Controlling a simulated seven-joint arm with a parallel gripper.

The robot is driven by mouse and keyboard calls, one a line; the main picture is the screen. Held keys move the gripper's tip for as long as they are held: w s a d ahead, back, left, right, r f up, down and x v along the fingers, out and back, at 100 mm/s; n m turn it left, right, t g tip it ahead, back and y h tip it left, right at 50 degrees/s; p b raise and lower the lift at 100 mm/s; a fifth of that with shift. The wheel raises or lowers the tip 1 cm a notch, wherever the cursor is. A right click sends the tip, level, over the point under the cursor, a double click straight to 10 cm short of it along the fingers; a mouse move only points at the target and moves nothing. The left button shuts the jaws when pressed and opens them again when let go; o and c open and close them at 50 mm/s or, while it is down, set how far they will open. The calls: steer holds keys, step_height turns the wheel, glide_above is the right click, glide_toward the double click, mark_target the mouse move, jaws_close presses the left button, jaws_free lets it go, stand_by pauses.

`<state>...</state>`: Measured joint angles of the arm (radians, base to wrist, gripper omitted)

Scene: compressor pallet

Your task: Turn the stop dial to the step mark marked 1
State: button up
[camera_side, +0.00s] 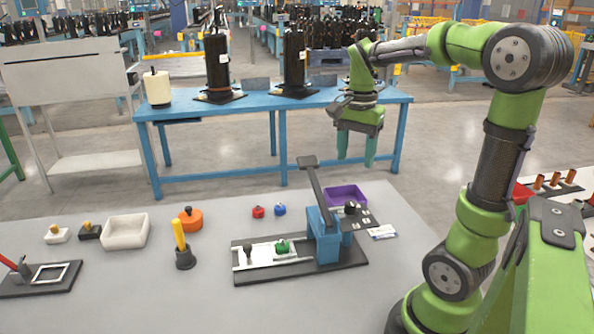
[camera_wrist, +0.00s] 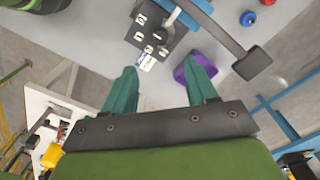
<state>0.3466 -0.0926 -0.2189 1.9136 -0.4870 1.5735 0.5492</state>
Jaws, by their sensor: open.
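In the wrist view the dial (camera_wrist: 159,36) shows among the white labels, beyond my fingertips. My gripper (camera_side: 356,161) has two teal fingers, spread apart with nothing between them. It hangs well above and behind the dial, touching nothing; its fingers (camera_wrist: 164,66) also show in the wrist view.
The press's long lever (camera_side: 314,185) rises left of the dial. A purple tray (camera_side: 345,192) lies just behind it, and a white card (camera_side: 383,232) lies to its right. Red (camera_side: 258,212) and blue (camera_side: 280,209) knobbed pieces stand left of the press. The front table has free room.

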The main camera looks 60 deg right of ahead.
mark_target(351, 203)
step_height(351, 203, down, 13)
steer(key=shift+r, duration=0.1)
stand_by(0.3)
steer(key=c, duration=1.1)
steer(key=shift+o, duration=0.2)
